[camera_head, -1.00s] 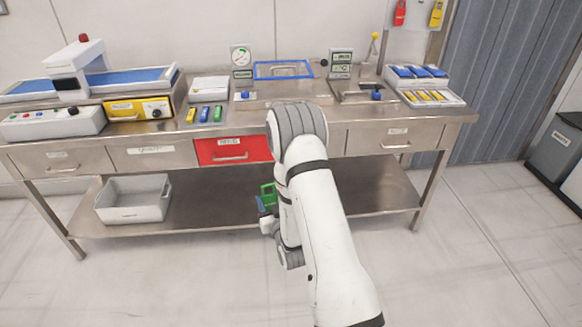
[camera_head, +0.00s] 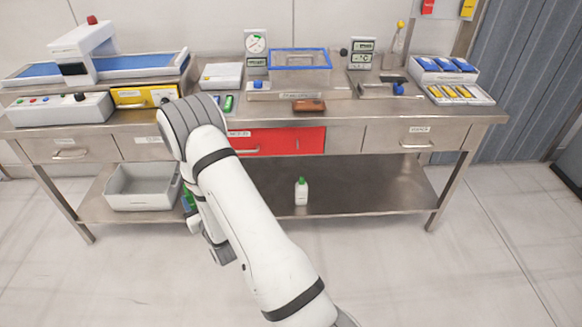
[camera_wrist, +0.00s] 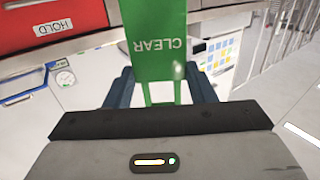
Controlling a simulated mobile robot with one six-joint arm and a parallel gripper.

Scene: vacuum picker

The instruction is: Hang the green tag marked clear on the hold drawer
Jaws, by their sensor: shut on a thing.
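The green tag (camera_wrist: 156,40), lettered CLEAR upside down in the wrist view, stands between the blue fingers of my gripper (camera_wrist: 162,88). My gripper is shut on it. The red hold drawer (camera_wrist: 75,18) fills the upper left of the wrist view, with its white HOLD label; the tag is to its right in that picture. In the head view the red drawer (camera_head: 310,141) is closed under the bench top, its left end partly behind my arm. My gripper (camera_head: 187,203) is mostly hidden by my arm, left of the drawer, with a little green showing.
A grey bin (camera_head: 140,188) stands on the lower shelf (camera_head: 360,195) near my gripper. A white bottle with a green cap (camera_head: 301,192) stands on that shelf to the right. The bench top (camera_head: 430,115) carries instruments and trays. Floor in front is open.

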